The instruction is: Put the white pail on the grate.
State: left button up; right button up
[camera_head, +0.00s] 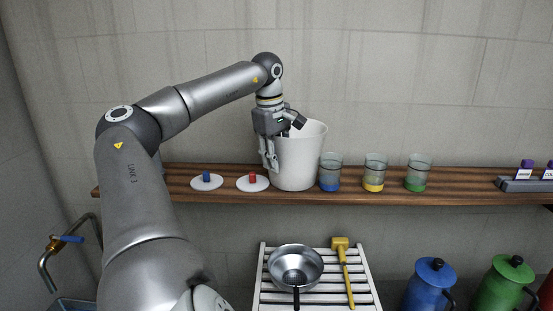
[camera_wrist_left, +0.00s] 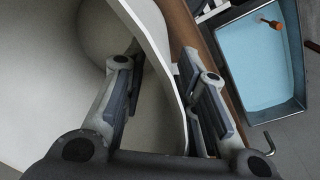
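The white pail (camera_head: 303,160) stands upright on the brown wooden shelf, left of the glasses. My left gripper (camera_head: 269,155) is at the pail's left side, pointing down. In the left wrist view the gripper (camera_wrist_left: 165,95) is open, with one finger inside the pail and one outside. The pail's wall (camera_wrist_left: 152,30) runs between them, with a gap to the inner finger. The grate (camera_head: 365,275) is a white slatted rack below the shelf; a metal strainer or pan (camera_head: 295,265) and a yellow mallet (camera_head: 343,265) lie on it. My right gripper is not in view.
Two white lids with blue (camera_head: 206,176) and red (camera_head: 252,177) knobs lie left of the pail on the shelf (camera_head: 455,185). Three glasses (camera_head: 375,172) stand close on its right. Blue (camera_head: 428,285) and green (camera_head: 502,285) jugs stand right of the grate. A brass tap (camera_head: 50,260) is at left.

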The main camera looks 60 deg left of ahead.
aim_at(273, 138)
pick_arm(q)
jog(key=s+d+r+g+y+b, duration=0.1)
jog(key=d+r+y, duration=0.1)
jog(key=r, duration=0.5)
jog(key=d+r+g+y, duration=0.1)
jog(key=d+r+y, duration=0.1)
jog(key=r, duration=0.5)
jog(key=x, duration=0.3)
jog(key=p+x, duration=0.1)
jog(key=x, duration=0.5)
jog(key=shift+w+a+p, duration=0.2)
jog(key=shift+w+p, duration=0.1)
jog(key=shift+p, duration=0.05)
jog(key=shift+a+f, duration=0.3)
jog(key=shift+f, duration=0.05)
jog(key=shift+d+r, duration=0.1)
jog(key=shift+d, duration=0.15)
jog(key=shift+c, duration=1.1)
grip_shut()
